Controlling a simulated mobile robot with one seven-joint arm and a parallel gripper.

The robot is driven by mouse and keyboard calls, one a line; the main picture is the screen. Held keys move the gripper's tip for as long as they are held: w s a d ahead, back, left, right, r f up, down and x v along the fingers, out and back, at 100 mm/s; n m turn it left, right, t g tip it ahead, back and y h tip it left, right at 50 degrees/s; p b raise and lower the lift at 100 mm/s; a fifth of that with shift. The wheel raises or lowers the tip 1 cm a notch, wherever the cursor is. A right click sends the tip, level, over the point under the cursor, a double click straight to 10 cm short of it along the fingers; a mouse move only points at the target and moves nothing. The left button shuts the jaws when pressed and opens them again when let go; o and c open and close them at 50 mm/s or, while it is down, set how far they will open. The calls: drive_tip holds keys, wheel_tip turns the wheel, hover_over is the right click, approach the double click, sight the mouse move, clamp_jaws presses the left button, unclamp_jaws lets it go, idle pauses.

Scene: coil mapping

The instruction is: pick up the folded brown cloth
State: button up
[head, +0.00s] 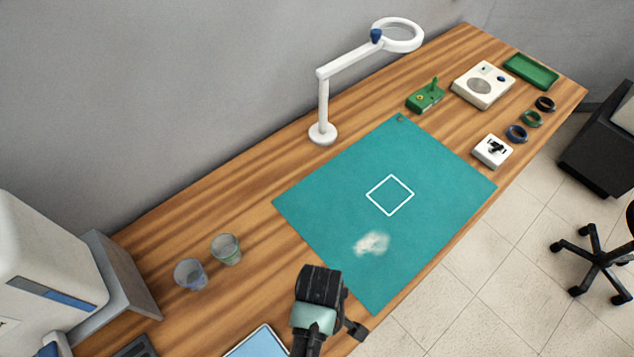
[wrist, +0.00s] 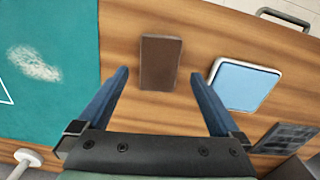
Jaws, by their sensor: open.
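The folded brown cloth (wrist: 160,62) is a small dark brown rectangle lying flat on the wooden table in the wrist view. My gripper (wrist: 159,76) is open and empty above the table. Its two blue fingers stand on either side of the cloth in the picture, apart from it. How high they are above it I cannot tell. In the head view my gripper (head: 318,285) is near the front edge of the table; my arm hides the cloth there.
A teal mat (head: 335,200) with a whitish smudge (head: 371,243) lies beside the cloth. A blue-topped tray (wrist: 242,85) lies on its other side. Two clear cups (head: 226,249) stand behind. A white magnifier lamp (head: 323,110) rises at the back. Bare wood surrounds the cloth.

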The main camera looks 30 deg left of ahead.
drive_tip(key=shift+a+f+p, duration=0.15)
drive_tip(key=shift+f+p, duration=0.15)
drive_tip(key=shift+f, duration=1.05)
drive_tip(key=shift+a+f+p, duration=0.1)
drive_tip(key=shift+f+p, duration=0.15)
drive_tip(key=shift+f, duration=1.1)
drive_tip(key=c, duration=1.3)
drive_tip(key=shift+w+r, duration=0.1)
wheel_tip(320, 180, up, 10)
drive_tip(key=shift+f+b, duration=0.1)
drive_tip(key=shift+b, duration=0.3)
